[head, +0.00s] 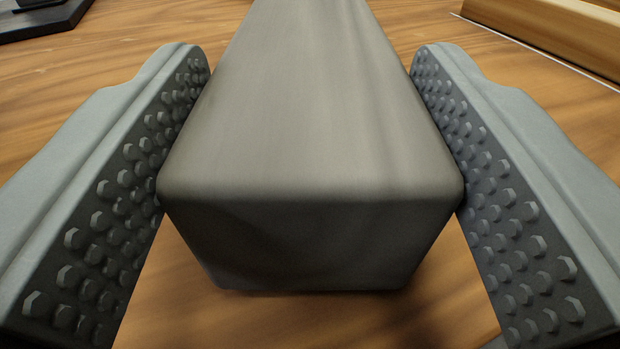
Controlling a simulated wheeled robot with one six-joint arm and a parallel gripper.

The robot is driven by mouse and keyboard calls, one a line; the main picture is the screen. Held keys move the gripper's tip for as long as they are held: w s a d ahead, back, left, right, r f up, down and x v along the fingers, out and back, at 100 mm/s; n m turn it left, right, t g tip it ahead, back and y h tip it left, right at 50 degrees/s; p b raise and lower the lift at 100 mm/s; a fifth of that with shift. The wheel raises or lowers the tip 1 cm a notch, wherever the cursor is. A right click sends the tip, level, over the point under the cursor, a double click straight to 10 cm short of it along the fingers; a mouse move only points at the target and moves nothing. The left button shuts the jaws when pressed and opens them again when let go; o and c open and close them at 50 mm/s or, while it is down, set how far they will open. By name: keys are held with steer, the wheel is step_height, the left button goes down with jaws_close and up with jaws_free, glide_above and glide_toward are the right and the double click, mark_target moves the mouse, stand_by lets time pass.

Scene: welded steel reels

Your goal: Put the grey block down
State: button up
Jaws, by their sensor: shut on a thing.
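The grey block (310,130) is a long, smooth bar with rounded edges. It fills the middle of the head view and runs away from me past the top edge. My gripper (312,120) is shut on it, with one studded finger pad at its left side and one at its right. The block's near end face is in shadow. Wood surface shows below that end, and I cannot tell whether the block's underside touches it or hangs above it. The block's far end is out of view.
A wooden table (130,80) with brown grain lies beneath. A black flat object (40,22) is at the top left. A light wooden bar or edge (560,32) with a thin pale line beside it is at the top right. The surface between them looks clear.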

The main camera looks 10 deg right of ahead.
steer(key=shift+f, duration=0.15)
steer(key=o, duration=1.2)
steer(key=shift+s, duration=0.2)
steer(key=s, duration=0.4)
steer(key=s+a, duration=0.1)
steer(key=s, duration=0.6)
steer(key=shift+s+a, duration=0.2)
steer(key=shift+s, duration=0.1)
